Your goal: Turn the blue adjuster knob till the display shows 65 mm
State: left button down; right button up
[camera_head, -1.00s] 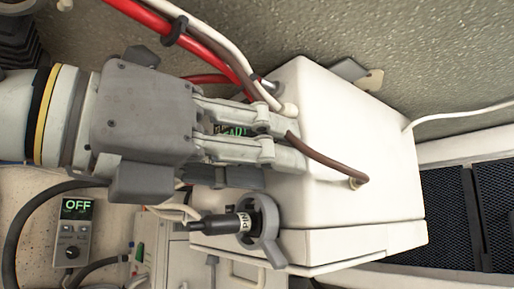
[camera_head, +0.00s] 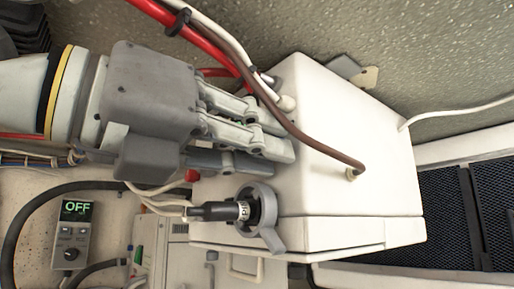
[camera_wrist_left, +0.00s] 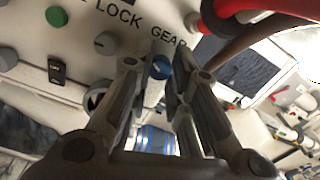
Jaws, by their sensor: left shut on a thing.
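The blue adjuster knob (camera_wrist_left: 161,67) shows in the left wrist view, on a pale panel with the words LOCK and GEAR. My left gripper (camera_head: 280,140) reaches in from the left over the white box in the head view. In the left wrist view its fingertips stand on either side of the blue knob, and it is shut on it. In the head view my gripper hides the knob. My right gripper is in neither view.
The white box (camera_head: 335,150) has a brown cable (camera_head: 310,147) and a black plug (camera_head: 215,211) on it. Red and white cables run above my gripper. A small unit (camera_head: 72,235) at lower left reads OFF. A green knob (camera_wrist_left: 57,16) and grey knob (camera_wrist_left: 106,43) sit nearby.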

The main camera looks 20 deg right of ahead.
pick_arm(q)
jog(key=c, duration=1.3)
grip_release()
jog(key=shift+c, duration=0.2)
jog(key=shift+a, duration=0.1)
jog(key=v, duration=1.2)
